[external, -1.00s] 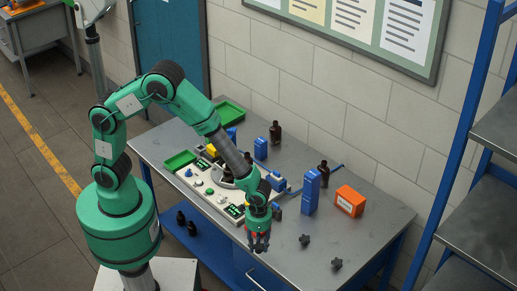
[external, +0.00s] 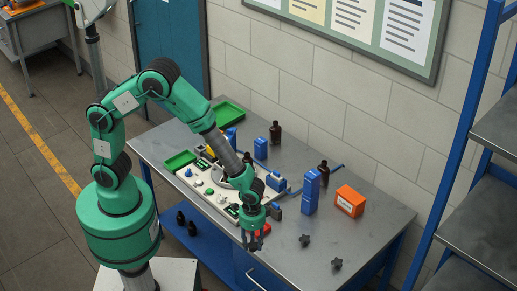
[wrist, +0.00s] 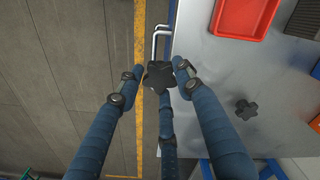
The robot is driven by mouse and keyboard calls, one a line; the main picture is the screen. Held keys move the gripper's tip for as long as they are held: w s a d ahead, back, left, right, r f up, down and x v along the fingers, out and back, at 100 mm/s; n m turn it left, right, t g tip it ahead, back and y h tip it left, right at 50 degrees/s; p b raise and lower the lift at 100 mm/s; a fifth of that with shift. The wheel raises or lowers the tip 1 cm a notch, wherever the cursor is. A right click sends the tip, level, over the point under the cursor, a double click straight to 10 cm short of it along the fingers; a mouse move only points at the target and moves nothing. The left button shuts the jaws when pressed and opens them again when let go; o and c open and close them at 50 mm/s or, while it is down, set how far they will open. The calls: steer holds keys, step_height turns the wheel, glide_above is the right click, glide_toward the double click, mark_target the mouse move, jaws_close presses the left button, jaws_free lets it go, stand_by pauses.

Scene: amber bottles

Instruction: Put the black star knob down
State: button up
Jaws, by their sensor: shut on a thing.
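A black star knob (wrist: 160,75) is held between the fingertips of my gripper (wrist: 157,84) in the wrist view. My gripper has three blue-grey fingers and is shut on it. In the external view my gripper (external: 253,242) hangs over the front edge of the grey workbench (external: 335,215); the held knob is hard to tell from the fingers there. Two more dark star knobs, a nearer one (external: 336,264) and a farther one (external: 304,240), lie on the bench to the right. One loose knob (wrist: 246,109) also shows in the wrist view.
A red tray (wrist: 243,18) lies on the bench close to my gripper. A white control panel (external: 208,188), blue boxes (external: 311,192), an orange box (external: 349,201) and brown bottles (external: 275,133) stand farther back. The right front of the bench around the loose knobs is mostly clear.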

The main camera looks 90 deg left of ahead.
steer(key=shift+w, duration=0.1)
steer(key=w+a+r+p, duration=0.2)
steer(key=w+r, duration=0.1)
steer(key=w, duration=0.4)
steer(key=w+a+r+p, duration=0.2)
steer(key=w+a, duration=0.1)
steer(key=w, duration=0.4)
step_height(320, 180, up, 9)
steer(key=p, duration=0.9)
glide_above(342, 194)
steer(key=shift+d+f+m, duration=0.1)
steer(key=shift+f+m, duration=0.05)
steer(key=shift+m, duration=0.15)
steer(key=shift+f, duration=3.1)
steer(key=shift+s+f, duration=0.1)
steer(key=shift+f, duration=0.05)
steer(key=shift+f, duration=1.75)
